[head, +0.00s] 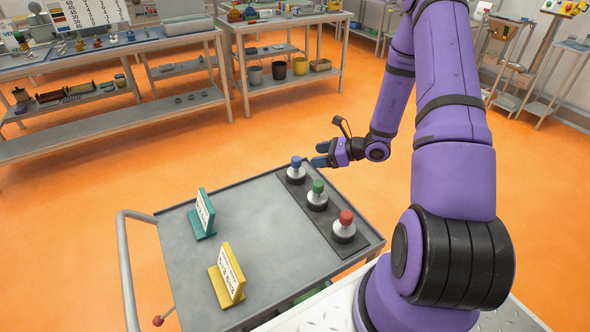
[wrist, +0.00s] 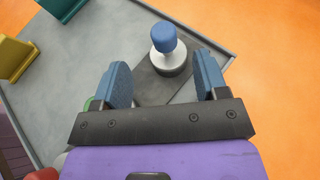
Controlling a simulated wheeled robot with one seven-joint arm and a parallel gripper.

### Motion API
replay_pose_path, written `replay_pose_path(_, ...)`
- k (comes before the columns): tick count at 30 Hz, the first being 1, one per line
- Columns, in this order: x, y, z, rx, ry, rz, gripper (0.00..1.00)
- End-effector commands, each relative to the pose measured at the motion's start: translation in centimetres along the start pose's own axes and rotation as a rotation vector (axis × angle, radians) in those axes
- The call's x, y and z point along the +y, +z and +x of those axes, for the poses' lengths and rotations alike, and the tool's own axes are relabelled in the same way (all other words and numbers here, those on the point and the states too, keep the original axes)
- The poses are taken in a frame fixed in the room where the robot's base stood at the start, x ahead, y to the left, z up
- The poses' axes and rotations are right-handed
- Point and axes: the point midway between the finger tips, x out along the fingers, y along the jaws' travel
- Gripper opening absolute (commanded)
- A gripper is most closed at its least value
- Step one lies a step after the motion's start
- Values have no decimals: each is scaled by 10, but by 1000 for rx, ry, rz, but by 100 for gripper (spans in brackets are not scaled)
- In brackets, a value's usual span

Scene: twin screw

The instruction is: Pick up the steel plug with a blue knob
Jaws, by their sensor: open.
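The steel plug with a blue knob (head: 296,170) stands upright at the far end of a dark strip on the grey cart. In the wrist view the blue-knobbed plug (wrist: 168,50) is just ahead of the fingertips, roughly between their lines. My gripper (head: 318,155) is just to the right of the blue knob in the head view. In the wrist view my gripper (wrist: 162,75) is open, with two blue finger pads apart and nothing between them. The plug with a green knob (head: 317,195) and the plug with a red knob (head: 344,226) stand nearer on the same strip.
The cart top (head: 262,215) carries a teal sign stand (head: 202,214) and a yellow sign stand (head: 227,274) on its left. The cart's raised rim (wrist: 232,62) runs close past the blue-knobbed plug. Benches stand farther back; orange floor lies between.

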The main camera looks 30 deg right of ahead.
Motion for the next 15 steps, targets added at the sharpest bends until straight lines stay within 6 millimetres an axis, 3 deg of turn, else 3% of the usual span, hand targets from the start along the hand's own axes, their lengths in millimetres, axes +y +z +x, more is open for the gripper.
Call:
replay_pose_path(9,0,-1,42,-1,1,1,67)
replay_pose_path(15,0,-1,55,0,0,1,67)
